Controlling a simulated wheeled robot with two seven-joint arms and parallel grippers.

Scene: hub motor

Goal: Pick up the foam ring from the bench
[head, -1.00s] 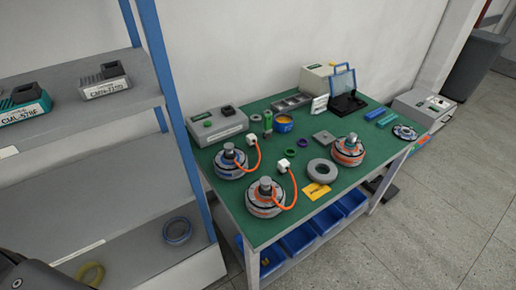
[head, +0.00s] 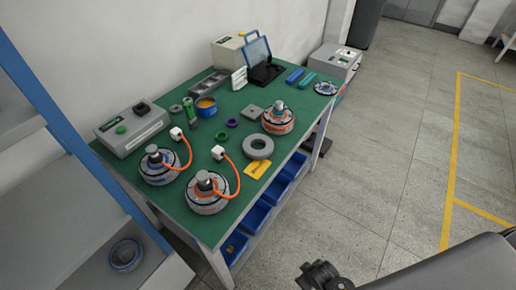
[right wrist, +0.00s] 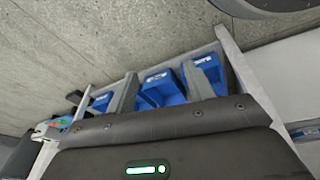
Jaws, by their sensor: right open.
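The foam ring looks to be the thick grey ring (head: 257,146) lying flat on the green top of the bench (head: 217,122), near its front right edge in the head view. Nothing covers it. My right gripper (right wrist: 160,72) shows in the right wrist view as two grey fingers spread apart, with nothing between them. Behind them are the bench's lower shelf and blue bins. In the head view only dark parts of my right arm show at the bottom right, well away from the ring. My left gripper is not in view.
A yellow card (head: 257,169) lies just in front of the ring, and an orange-banded motor (head: 278,122) stands behind it. Two motors with orange cables (head: 207,197) stand to the left. Blue bins (head: 257,214) hang below. The floor to the right is clear.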

